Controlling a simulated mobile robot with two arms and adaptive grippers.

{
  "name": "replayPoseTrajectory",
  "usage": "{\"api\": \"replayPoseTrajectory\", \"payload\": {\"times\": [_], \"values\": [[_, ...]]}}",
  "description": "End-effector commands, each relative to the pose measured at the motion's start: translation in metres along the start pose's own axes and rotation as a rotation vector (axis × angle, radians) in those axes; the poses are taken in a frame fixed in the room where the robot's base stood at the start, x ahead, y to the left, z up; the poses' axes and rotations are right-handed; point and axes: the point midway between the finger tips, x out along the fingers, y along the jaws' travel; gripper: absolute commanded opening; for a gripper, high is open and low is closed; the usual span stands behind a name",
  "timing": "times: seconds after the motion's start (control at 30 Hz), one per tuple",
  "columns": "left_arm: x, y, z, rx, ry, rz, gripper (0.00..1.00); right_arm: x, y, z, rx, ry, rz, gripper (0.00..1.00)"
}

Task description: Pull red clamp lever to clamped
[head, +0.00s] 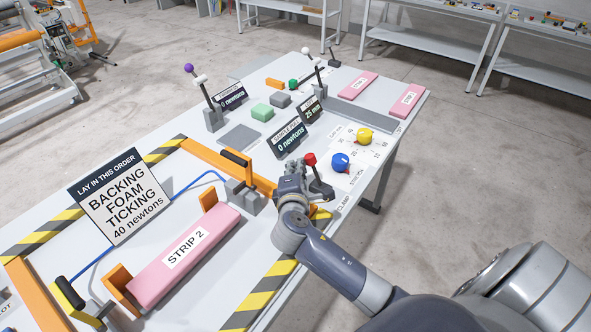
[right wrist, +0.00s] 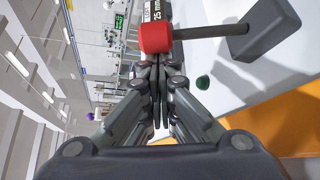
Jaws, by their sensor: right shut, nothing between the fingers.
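The red clamp lever has a red knob (head: 310,158) on a dark stick. It rises from a dark base (head: 322,190) at the table's right edge, leaning slightly left in the head view. In the right wrist view the red knob (right wrist: 163,38) is large and close, with the stick running right to its grey base (right wrist: 262,30). My right gripper (head: 294,166) is beside the knob, on its left in the head view. Its fingers (right wrist: 160,72) are shut and empty, just below the knob in the wrist view; I cannot tell if they touch it. My left gripper is out of view.
A pink block marked STRIP 2 (head: 185,258) lies inside the orange frame. Blue (head: 341,162) and yellow (head: 364,136) knobs stand right of the lever. A "0 newtons" display (head: 289,145) and black-handled clamp (head: 236,160) are nearby on the left.

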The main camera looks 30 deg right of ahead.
Motion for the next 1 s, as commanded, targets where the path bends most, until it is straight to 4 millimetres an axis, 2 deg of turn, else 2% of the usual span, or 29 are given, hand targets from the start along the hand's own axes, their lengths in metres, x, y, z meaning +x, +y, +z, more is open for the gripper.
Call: {"api": "replayPoseTrajectory", "payload": {"times": [0.27, 0.5, 0.63, 0.7, 1.0], "values": [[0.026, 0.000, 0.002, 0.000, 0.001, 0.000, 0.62, -0.004, -0.003, 0.006, 0.107, -0.001, 0.073, 0.00], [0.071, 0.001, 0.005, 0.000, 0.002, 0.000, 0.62, -0.013, -0.006, 0.020, 0.286, -0.002, 0.195, 0.00], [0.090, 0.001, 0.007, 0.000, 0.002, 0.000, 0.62, -0.020, -0.005, 0.029, 0.387, -0.002, 0.262, 0.00], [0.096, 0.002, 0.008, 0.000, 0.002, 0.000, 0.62, -0.024, -0.004, 0.035, 0.439, -0.002, 0.298, 0.00], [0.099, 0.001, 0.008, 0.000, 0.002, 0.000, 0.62, -0.035, -0.005, 0.053, 0.434, -0.002, 0.295, 0.00]]}}
